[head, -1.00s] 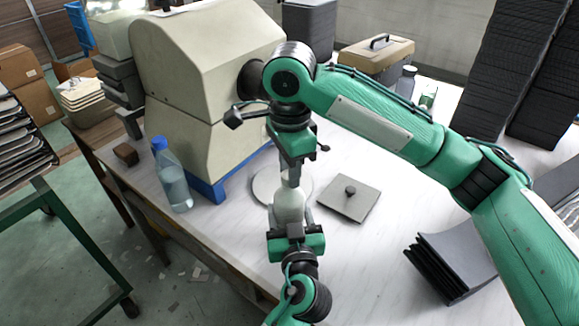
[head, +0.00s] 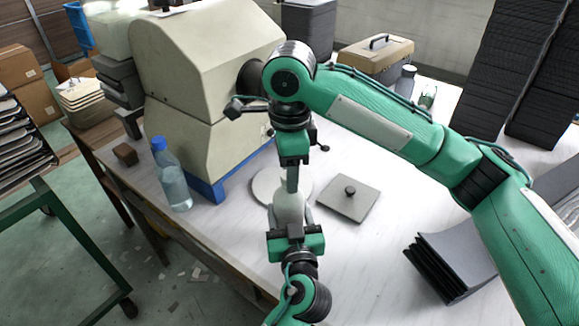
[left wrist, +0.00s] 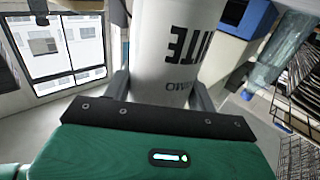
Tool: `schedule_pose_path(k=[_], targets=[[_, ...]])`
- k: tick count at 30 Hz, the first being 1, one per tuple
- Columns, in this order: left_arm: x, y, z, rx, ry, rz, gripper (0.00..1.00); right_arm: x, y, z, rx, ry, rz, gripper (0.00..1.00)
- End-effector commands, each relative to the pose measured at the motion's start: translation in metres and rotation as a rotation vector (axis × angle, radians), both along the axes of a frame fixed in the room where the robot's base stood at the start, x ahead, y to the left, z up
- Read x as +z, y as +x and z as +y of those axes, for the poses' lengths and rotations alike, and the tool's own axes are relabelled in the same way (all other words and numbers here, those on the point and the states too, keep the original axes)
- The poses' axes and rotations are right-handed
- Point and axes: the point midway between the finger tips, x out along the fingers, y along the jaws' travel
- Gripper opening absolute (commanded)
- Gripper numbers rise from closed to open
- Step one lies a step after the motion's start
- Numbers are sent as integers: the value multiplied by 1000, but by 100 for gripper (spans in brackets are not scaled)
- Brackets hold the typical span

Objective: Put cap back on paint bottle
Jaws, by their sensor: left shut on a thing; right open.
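A white paint bottle (head: 289,210) stands upright in the middle of the head view, above the table's near part. My left gripper (head: 291,232) is shut around its lower body from below. In the left wrist view the bottle (left wrist: 165,45) shows dark lettering, with one finger on each side. My right gripper (head: 291,172) points straight down over the bottle's top and is open. A pale narrow part shows between its fingers and the bottle. I cannot make out the cap separately there, nor tell how it sits.
A pale round disc (head: 265,184) lies on the table behind the bottle. A grey square plate with a knob (head: 362,204) lies to the right. A clear blue-capped bottle (head: 174,185) stands left, by the beige machine (head: 190,100). Dark stacked panels (head: 440,275) lie front right.

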Motion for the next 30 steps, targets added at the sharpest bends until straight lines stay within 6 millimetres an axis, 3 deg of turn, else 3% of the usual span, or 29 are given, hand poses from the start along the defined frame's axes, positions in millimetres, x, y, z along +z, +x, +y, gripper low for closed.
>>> schedule_pose_path(k=[11,23,30], targets=[[-1,0,0,0,0,1,0,42,0,0,0,-1,-1,49],[0,0,0,1,0,0,0,44,0,0,10,0,0,45],[0,0,0,1,0,0,0,47,0,1,208,-2,-3,45]])
